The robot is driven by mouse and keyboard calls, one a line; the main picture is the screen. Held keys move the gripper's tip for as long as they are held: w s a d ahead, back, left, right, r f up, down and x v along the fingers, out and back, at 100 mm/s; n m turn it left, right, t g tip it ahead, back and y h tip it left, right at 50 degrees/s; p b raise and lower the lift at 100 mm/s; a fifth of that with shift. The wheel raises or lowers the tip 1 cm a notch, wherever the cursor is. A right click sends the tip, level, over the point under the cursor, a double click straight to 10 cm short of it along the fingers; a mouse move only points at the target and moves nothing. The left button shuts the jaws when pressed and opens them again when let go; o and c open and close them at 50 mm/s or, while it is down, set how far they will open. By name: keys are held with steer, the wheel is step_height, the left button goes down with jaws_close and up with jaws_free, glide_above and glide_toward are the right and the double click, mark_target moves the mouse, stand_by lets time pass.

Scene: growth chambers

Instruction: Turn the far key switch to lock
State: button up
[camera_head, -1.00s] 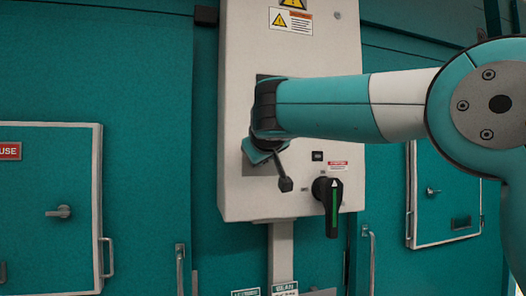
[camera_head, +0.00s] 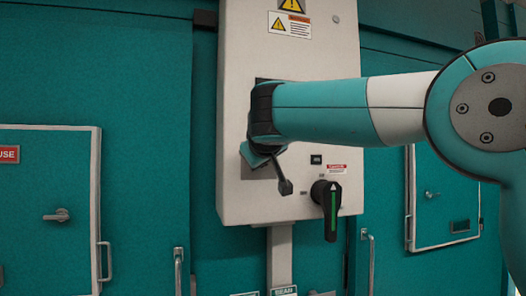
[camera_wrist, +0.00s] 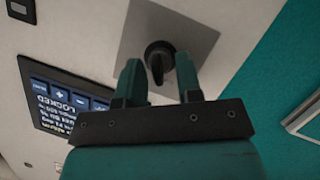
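The key switch (camera_wrist: 158,60) is a round black knob with a raised grip, on a square grey plate (camera_wrist: 190,38) in the wrist view. My gripper (camera_wrist: 158,68) is open, with one teal finger on each side of the knob in the picture. I cannot tell whether either finger touches it. In the head view my gripper (camera_head: 258,155) is at the pale control box (camera_head: 237,110), and my arm hides the knob there. Part of the grey plate (camera_head: 262,170) shows below the gripper.
A black rotary handle (camera_head: 328,210) with a green stripe is low on the box. Teal chamber doors (camera_head: 45,185) with handles flank it.

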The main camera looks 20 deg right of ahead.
steer(key=b+v, duration=0.2)
steer(key=v, duration=1.5)
steer(key=shift+b, duration=0.4)
step_height(320, 180, down, 21)
steer(key=s+n+g+y, duration=0.3)
steer(key=g+y, duration=0.1)
steer(key=g, duration=0.1)
steer(key=s+f+g+y, duration=0.3)
steer(key=s+f+g, duration=0.5)
steer(key=s+f, duration=0.8)
steer(key=s, duration=0.4)
steer(key=shift+s+a+g, duration=0.15)
steer(key=shift+a+g, duration=0.2)
steer(key=shift+g, duration=0.05)
